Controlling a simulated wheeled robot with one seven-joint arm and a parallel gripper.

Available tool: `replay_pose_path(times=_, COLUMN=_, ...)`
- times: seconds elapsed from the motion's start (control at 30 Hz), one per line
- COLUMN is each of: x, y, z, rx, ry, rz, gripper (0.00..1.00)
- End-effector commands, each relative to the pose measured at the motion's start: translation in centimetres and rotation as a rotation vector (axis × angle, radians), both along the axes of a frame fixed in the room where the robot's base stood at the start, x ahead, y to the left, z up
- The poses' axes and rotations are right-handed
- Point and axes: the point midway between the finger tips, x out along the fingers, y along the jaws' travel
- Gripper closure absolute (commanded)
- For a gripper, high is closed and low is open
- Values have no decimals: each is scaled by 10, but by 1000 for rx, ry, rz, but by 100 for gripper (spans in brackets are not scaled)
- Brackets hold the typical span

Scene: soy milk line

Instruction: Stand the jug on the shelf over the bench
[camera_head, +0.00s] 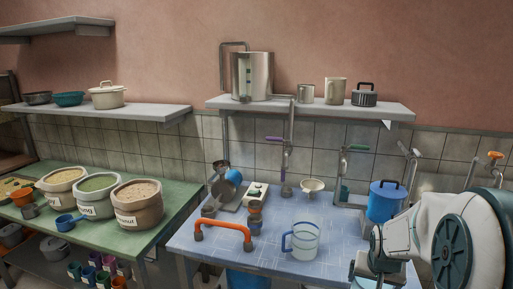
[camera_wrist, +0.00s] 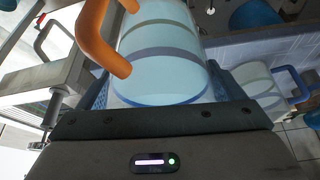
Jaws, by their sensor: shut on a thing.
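In the wrist view, my gripper (camera_wrist: 155,100) is shut on a pale, clear jug (camera_wrist: 165,75) with grey bands and a blue rim. An orange handle (camera_wrist: 93,40) shows in front of its side. In the head view, my gripper (camera_head: 372,262) is low at the right front corner of the bench; the arm hides most of what it holds. A second clear jug (camera_head: 305,240) with a blue handle stands upright on the blue-tiled bench (camera_head: 270,262). The shelf (camera_head: 300,106) over the bench holds a steel pitcher (camera_head: 250,77), a small steel cup, a cream mug and a dark ribbed pot.
An orange arched handle (camera_head: 222,232) stands at the bench's left front. Taps (camera_head: 287,160) rise between bench and shelf. A blue lidded pot (camera_head: 386,200) is at the right. The shelf has a bare gap between the pitcher and steel cup, and a short bare right end.

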Motion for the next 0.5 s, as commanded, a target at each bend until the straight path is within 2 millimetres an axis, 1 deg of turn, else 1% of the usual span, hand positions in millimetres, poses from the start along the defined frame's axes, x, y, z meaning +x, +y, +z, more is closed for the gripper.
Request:
replay_pose_path(times=0.03, x=8, y=17, z=-11, rx=2, ry=3, rz=46, gripper=68)
replay_pose_path(times=0.2, x=31, y=61, z=-43, rx=1, ry=3, rz=167, gripper=68)
replay_pose_path(times=0.4, x=53, y=105, z=-73, rx=1, ry=2, rz=285, gripper=68)
replay_pose_path(times=0.5, x=63, y=122, z=-85, rx=0, ry=0, rz=331, gripper=68)
